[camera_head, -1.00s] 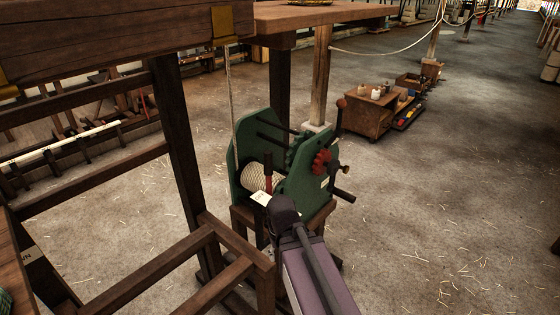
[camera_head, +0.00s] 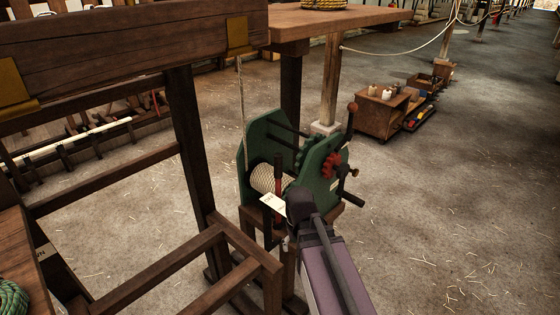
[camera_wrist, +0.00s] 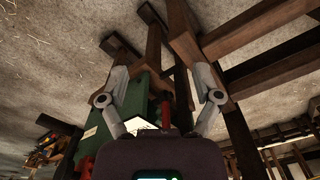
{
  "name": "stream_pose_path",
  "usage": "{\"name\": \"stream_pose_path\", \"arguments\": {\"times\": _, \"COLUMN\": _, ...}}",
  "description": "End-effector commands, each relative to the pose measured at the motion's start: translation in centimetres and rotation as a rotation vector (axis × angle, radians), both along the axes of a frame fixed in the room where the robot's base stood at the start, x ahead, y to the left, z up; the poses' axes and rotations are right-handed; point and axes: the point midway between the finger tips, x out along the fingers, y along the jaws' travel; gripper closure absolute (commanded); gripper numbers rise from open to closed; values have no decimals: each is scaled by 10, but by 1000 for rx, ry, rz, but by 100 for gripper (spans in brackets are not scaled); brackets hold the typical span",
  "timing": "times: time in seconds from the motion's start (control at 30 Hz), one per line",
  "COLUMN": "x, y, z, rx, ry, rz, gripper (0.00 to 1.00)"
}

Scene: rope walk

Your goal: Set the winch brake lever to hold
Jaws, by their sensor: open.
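The green winch (camera_head: 258,137) stands on a wooden stand, with pale rope wound on its drum (camera_head: 268,180). A short upright lever (camera_head: 278,170), dark and red, rises in front of the drum; I cannot tell its set position. A white tag (camera_head: 272,202) is beside its foot. In the wrist view the red lever (camera_wrist: 164,116) shows between the fingers, with the white tag (camera_wrist: 138,127) and green winch side (camera_wrist: 122,100) to its left. My gripper (camera_wrist: 161,78) is open and empty around the lever's line; contact cannot be told. In the head view my wrist hides its fingers.
A dark timber frame (camera_head: 190,150) stands close on the left, with low rails (camera_head: 160,272) near my arm. A knobbed lever (camera_head: 351,110) and a crank (camera_head: 352,197) stick out from the winch's right. A wooden box (camera_head: 380,118) stands behind; the floor to the right is clear.

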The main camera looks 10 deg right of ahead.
Motion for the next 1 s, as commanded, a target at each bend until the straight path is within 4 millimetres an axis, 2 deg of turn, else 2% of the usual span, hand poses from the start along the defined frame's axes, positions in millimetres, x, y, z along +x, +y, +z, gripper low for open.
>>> {"name": "stream_pose_path", "arguments": {"times": 0.03, "x": 12, "y": 0, "z": 16, "rx": 0, "ry": 0, "rz": 4, "gripper": 18}}
{"name": "stream_pose_path", "arguments": {"times": 0.27, "x": 59, "y": 0, "z": 61, "rx": 0, "ry": 0, "rz": 28, "gripper": 18}}
{"name": "stream_pose_path", "arguments": {"times": 0.37, "x": 80, "y": 9, "z": 82, "rx": 0, "ry": 0, "rz": 35, "gripper": 18}}
{"name": "stream_pose_path", "arguments": {"times": 1.0, "x": 216, "y": 9, "z": 209, "rx": 0, "ry": 0, "rz": 109, "gripper": 18}}
